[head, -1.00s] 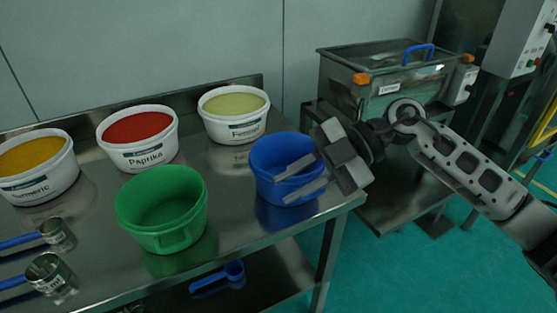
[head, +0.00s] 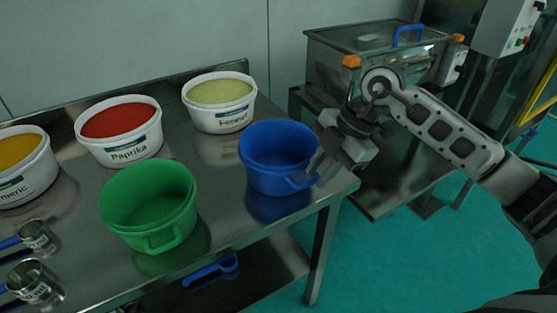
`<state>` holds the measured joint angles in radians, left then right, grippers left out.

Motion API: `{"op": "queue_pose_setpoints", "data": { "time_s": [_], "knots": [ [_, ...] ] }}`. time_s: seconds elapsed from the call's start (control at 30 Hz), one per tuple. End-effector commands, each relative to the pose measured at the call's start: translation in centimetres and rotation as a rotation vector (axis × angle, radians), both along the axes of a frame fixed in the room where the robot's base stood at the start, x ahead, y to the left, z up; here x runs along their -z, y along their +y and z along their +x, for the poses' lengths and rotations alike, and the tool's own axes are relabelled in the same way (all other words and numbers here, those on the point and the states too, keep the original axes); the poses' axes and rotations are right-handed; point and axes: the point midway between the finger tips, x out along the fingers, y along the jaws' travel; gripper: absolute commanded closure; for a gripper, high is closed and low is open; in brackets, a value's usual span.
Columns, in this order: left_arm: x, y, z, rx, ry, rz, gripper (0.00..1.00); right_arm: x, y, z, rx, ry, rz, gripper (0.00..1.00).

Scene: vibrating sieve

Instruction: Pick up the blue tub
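The blue tub (head: 270,160) stands upright and empty near the right end of the steel table, with a handle on its lower right side. My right gripper (head: 312,172) is at the tub's right side, with its fingers beside that handle. The fingers overlap each other and the handle in this view, so I cannot tell whether they are apart or closed on it. My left gripper is not in view.
A green tub (head: 150,205) stands left of the blue tub. White tubs of fennel (head: 220,103), paprika (head: 122,130) and turmeric (head: 22,165) line the back. Metal scoops (head: 36,282) lie at left. The sieve machine (head: 370,60) stands beyond the table's right end.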

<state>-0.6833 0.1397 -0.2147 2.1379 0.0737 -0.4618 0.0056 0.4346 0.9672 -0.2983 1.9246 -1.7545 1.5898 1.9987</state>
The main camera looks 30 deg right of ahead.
Motion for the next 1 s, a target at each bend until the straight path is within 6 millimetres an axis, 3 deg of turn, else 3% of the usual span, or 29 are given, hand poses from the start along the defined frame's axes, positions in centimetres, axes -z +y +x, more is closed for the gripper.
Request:
{"op": "queue_pose_setpoints", "data": {
  "time_s": [0.37, 0.67, 0.77, 1.0],
  "knots": [
    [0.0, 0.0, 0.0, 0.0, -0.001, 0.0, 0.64, 4.4, 2.0, 0.7, 0.0, 0.002, 0.003, 0.78],
    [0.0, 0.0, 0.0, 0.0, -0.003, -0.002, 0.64, 4.9, 2.2, 0.8, -0.001, 0.0, 0.001, 0.78],
    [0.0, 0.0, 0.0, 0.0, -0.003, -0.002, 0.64, 4.9, 2.1, 0.8, -0.001, 0.0, 0.001, 1.0],
    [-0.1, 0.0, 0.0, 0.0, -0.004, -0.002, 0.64, 4.8, 2.1, 0.8, 0.0, -0.002, 0.001, 1.0]
  ]
}}
